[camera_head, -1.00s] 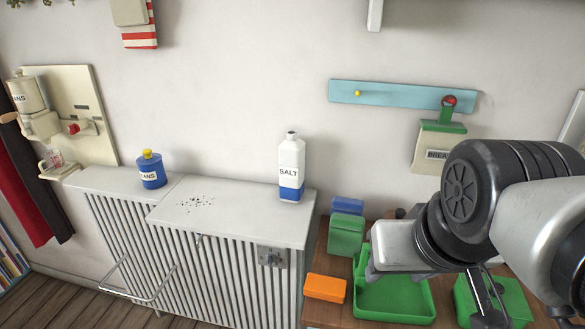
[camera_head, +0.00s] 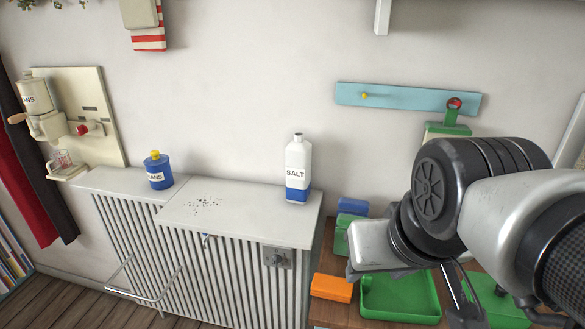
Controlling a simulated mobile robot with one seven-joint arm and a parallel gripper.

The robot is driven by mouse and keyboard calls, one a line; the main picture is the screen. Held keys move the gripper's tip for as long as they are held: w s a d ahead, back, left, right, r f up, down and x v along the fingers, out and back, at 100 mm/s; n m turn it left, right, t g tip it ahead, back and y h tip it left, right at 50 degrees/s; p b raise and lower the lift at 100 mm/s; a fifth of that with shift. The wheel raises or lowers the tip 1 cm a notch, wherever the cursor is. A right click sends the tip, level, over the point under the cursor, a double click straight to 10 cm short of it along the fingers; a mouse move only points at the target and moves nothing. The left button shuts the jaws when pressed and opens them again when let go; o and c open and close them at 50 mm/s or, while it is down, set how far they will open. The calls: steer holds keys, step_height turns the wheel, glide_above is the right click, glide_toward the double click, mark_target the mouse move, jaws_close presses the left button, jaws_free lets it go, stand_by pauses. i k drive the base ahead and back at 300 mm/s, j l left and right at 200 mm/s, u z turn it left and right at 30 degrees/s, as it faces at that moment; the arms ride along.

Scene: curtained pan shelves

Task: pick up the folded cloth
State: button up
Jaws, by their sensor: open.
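I see nothing that I can name for sure as the folded cloth. A red-and-white striped piece (camera_head: 149,39) hangs below a beige holder at the top left; whether it is cloth is unclear. My gripper (camera_head: 354,272) is at the lower right, its pale body above the left edge of the green tray and beside the green box. Its fingers are mostly hidden, it is open, and I see nothing held in it. My arm covers much of the right side.
A salt bottle (camera_head: 298,169) and a blue canister (camera_head: 158,171) stand on the radiator shelf (camera_head: 245,207), with dark specks between them. Wall space above the shelf is clear.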

mark_target(327, 286)
steer(key=j+z, duration=0.2)
steer(key=z, duration=0.15)
steer(key=i+j+z, duration=0.1)
steer(key=j+z, duration=0.35)
steer(key=z, duration=0.25)
